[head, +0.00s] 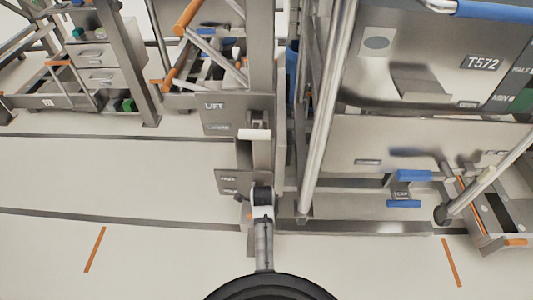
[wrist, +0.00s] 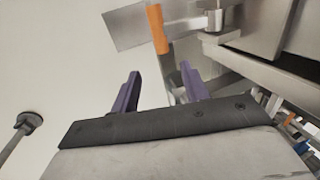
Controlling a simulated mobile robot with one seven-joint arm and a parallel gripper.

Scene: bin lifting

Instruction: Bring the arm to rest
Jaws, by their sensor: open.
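My gripper (wrist: 158,88) shows in the wrist view as two purple fingers standing apart on a dark mount. It is open, and nothing is held between the fingers. Beyond the fingertips is an orange grip (wrist: 157,28) beside a grey metal plate. I cannot make out my gripper in the head view.
A steel machine with a panel marked LIFT (head: 222,115) and a large bin-like body marked T572 (head: 482,63) fills the head view's centre and right. A drawer unit (head: 98,55) stands at far left. Pale floor (head: 120,175) at left is clear.

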